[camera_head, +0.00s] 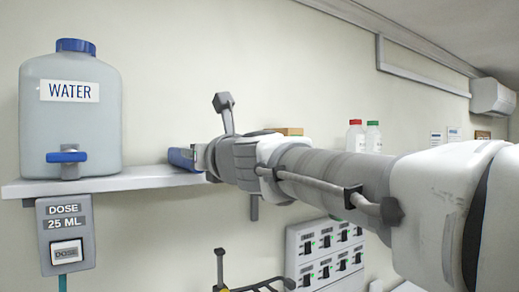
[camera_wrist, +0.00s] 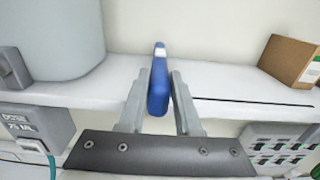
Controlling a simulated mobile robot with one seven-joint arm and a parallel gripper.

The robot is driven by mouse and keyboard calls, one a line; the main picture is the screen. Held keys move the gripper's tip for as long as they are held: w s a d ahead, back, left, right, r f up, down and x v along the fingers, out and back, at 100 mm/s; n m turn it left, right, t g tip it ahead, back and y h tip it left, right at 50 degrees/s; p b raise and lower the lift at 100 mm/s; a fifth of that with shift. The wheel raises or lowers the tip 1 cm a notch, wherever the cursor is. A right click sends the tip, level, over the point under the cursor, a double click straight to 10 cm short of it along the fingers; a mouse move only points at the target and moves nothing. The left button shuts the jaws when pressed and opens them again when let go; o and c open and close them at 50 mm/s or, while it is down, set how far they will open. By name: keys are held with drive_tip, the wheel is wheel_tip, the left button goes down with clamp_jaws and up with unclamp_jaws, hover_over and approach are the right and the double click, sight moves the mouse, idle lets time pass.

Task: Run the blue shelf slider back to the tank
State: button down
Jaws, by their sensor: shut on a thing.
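The blue shelf slider (camera_head: 181,159) stands at the front of the white shelf (camera_head: 105,183), to the right of the tank and apart from it. My gripper (camera_wrist: 159,82) is shut on the slider, with one grey finger on each side of it. In the wrist view the slider (camera_wrist: 158,92) stands upright and has a small white patch near its top. The tank (camera_head: 70,118) is a translucent container marked WATER, with a blue cap and a blue tap. Its lower part also shows at the left of the wrist view (camera_wrist: 55,40). In the head view my arm hides the shelf's right part.
A dark line (camera_wrist: 250,102) runs along the shelf front right of the slider. A cardboard box (camera_wrist: 288,60) stands farther right. A DOSE 25 ML panel (camera_head: 66,234) hangs under the tank, and a switch panel (camera_head: 330,252) is below. The shelf between tank and slider is clear.

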drive_tip(key=shift+s+a, duration=0.55)
drive_tip(key=shift+a, duration=0.25)
drive_tip(key=shift+s+a, duration=0.5)
drive_tip(key=shift+a, duration=0.3)
drive_tip(key=c, duration=0.6)
unclamp_jaws()
drive_tip(key=shift+s+a, duration=0.15)
drive_tip(key=p+v, duration=0.3)
drive_tip(key=v, duration=1.4)
drive_tip(key=shift+d+p, duration=0.3)
drive_tip(key=shift+p, duration=0.1)
